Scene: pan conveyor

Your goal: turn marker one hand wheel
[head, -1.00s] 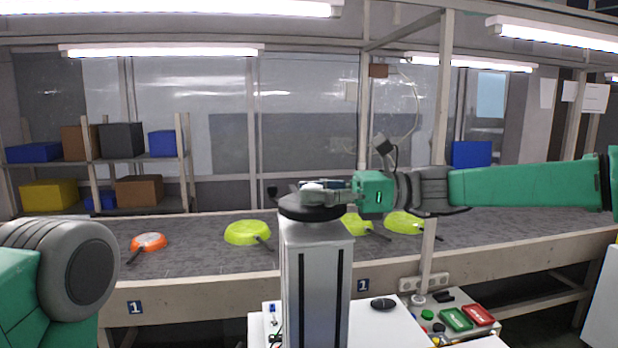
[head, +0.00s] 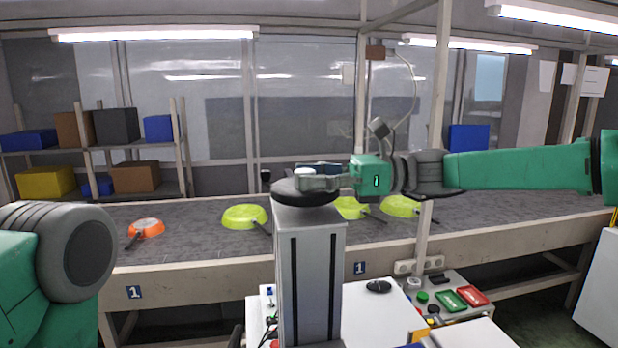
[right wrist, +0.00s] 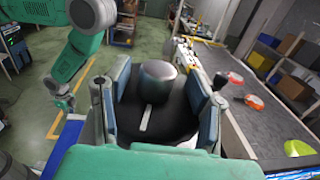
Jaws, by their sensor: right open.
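The hand wheel (head: 305,192) is a flat black disc on top of a grey column (head: 308,265) in the middle of the head view. In the right wrist view the wheel (right wrist: 140,118) has a rounded metallic grey knob (right wrist: 158,76) and a pale stripe. My right gripper (head: 316,177) is over the wheel, coming in from the right. Its jaws are open, and in the right wrist view the two blue-grey fingers (right wrist: 160,98) stand on either side of the knob with gaps showing. My left arm shows at the left edge of the head view; its gripper is outside the picture.
A conveyor (head: 190,220) runs behind the column with an orange pan (head: 147,227) and several yellow-green pans. Number 1 markers (head: 134,292) are on its front. A button panel (head: 445,298) and a white table (head: 375,320) stand right of the column. A post (head: 424,225) rises behind my right arm.

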